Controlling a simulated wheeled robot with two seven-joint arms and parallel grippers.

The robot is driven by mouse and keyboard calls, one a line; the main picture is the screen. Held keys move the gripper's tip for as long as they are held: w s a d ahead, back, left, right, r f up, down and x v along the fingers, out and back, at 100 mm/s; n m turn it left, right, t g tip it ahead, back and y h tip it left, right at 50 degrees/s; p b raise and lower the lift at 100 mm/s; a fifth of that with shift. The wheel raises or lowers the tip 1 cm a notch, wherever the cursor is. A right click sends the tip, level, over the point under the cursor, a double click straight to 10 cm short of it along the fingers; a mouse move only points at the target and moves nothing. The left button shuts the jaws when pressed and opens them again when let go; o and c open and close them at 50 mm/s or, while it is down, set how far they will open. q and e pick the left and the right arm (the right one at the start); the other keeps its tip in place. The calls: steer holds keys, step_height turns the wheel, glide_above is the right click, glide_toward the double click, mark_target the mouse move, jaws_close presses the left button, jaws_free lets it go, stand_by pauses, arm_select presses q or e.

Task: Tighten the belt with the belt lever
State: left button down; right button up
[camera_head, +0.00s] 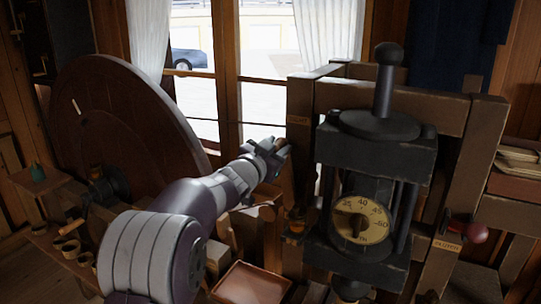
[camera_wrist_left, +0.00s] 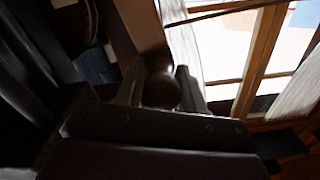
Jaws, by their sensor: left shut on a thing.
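My left gripper (camera_head: 276,150) reaches in from the left to the left post of the dark wooden frame. In the left wrist view its two fingers stand on either side of a round brown wooden knob (camera_wrist_left: 162,86). The gripper is shut on this knob, which looks like the end of the belt lever. The rest of the lever is hidden by the gripper and the dark. A thin dark belt or cord (camera_head: 230,122) runs across in front of the window from the large wheel (camera_head: 100,120) towards the frame. My right gripper is not in view.
A dark press-like device with a round yellow dial (camera_head: 361,220) and a black top knob (camera_head: 389,54) fills the right. A red handle (camera_head: 473,232) sticks out on the right post. A shallow wooden tray (camera_head: 250,284) lies below my arm. Small cups stand at lower left.

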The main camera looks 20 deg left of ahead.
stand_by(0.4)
arm_select(q)
steer(key=c, duration=0.9)
jaws_free()
steer(key=shift+o, duration=1)
steer(key=shift+d, duration=0.15)
steer(key=shift+s, duration=0.3)
steer(key=s+a+b, duration=0.1)
steer(key=s+b, duration=0.2)
steer(key=s, duration=0.9)
